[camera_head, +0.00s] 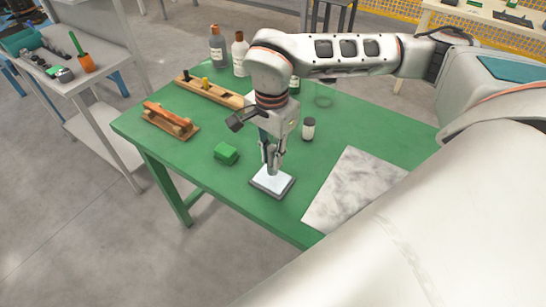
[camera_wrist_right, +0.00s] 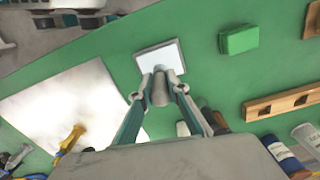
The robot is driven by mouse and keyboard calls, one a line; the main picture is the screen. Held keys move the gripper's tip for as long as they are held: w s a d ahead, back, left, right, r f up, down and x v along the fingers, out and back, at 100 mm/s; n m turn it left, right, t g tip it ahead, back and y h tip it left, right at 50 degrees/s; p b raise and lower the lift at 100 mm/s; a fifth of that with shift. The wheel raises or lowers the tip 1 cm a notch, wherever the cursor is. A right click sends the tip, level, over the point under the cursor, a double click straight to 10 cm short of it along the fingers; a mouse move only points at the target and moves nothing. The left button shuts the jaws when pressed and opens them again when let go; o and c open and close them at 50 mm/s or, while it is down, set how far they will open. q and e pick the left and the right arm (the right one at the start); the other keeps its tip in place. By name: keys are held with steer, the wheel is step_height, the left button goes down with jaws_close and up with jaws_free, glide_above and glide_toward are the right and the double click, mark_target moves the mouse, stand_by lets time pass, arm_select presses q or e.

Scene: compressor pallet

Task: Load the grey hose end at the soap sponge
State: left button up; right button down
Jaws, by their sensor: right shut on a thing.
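My right gripper (camera_head: 271,160) points down over the green table and is shut on a grey hose end. In the right wrist view the hose end (camera_wrist_right: 160,91) is a short grey cylinder between the fingertips (camera_wrist_right: 162,86). A green block (camera_head: 226,153) lies left of the pad. My left gripper is not in view.
The green table (camera_head: 211,184) also carries a wooden rack (camera_head: 215,93), an orange-topped wooden piece (camera_head: 170,120), bottles (camera_head: 217,45) and a small dark jar with a white lid (camera_head: 308,128). A marbled sheet (camera_head: 350,188) lies right of the pad. A grey cart (camera_head: 75,80) stands left.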

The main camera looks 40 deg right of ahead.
mark_target(272, 147)
steer(key=shift+r+p, duration=1.35)
steer(key=shift+r, duration=0.7)
